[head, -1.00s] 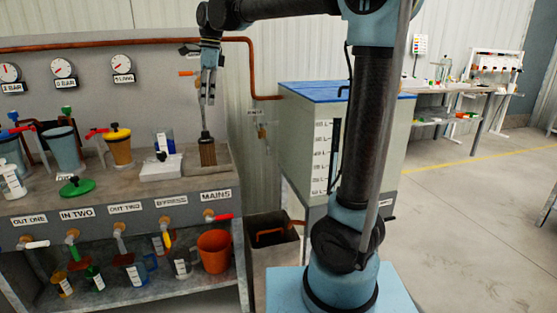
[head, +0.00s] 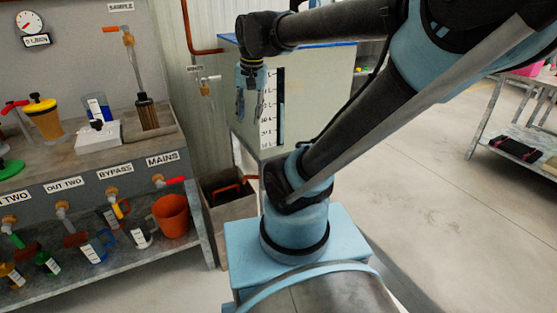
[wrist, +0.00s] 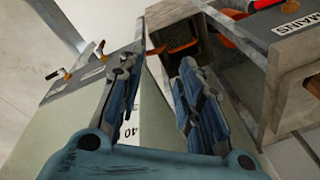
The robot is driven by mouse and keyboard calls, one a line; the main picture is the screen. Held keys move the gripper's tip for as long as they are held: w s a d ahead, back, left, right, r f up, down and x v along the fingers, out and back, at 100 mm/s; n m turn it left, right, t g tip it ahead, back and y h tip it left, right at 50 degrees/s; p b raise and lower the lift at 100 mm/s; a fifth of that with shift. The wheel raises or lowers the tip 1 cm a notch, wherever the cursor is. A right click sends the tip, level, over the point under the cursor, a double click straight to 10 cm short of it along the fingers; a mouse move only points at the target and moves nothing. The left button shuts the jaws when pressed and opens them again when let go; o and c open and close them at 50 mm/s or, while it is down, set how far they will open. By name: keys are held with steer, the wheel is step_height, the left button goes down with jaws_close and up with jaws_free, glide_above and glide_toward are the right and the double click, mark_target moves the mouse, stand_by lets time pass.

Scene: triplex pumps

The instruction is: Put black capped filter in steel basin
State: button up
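A brown ribbed cylinder with a dark top (head: 147,112), which looks like the filter, stands upright on the bench under the sample tube. It sits in a shallow grey-brown basin (head: 168,126) set into the bench top. I cannot tell for sure whether this is the steel basin; a deep grey metal bin (head: 232,207) also stands on the floor beside the bench. My gripper (head: 249,117) hangs in front of the tank, right of the filter and apart from it. In the wrist view its fingers (wrist: 158,62) are spread with nothing between them. The bin's dark mesh-like inside (wrist: 180,36) shows beyond them.
A white box with a black knob (head: 97,138) and a yellow-topped vessel (head: 44,120) are left of the filter. An orange pot (head: 171,215) stands on the lower shelf. The tall tank (head: 310,90) is behind my arm. Open floor (head: 425,170) lies to the right.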

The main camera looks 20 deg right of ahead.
steer(key=s+d+f+n, duration=0.2)
steer(key=s+d+f, duration=0.1)
steer(key=f, duration=0.3)
steer(key=s+d+f+n, duration=0.2)
steer(key=s+d+f, duration=0.2)
steer(key=s+f, duration=0.2)
steer(key=shift+s+f+n+t+h, duration=0.15)
steer(key=shift+f+n+t+h, duration=0.15)
steer(key=shift+f+n+h, duration=0.15)
steer(key=shift+d, duration=0.1)
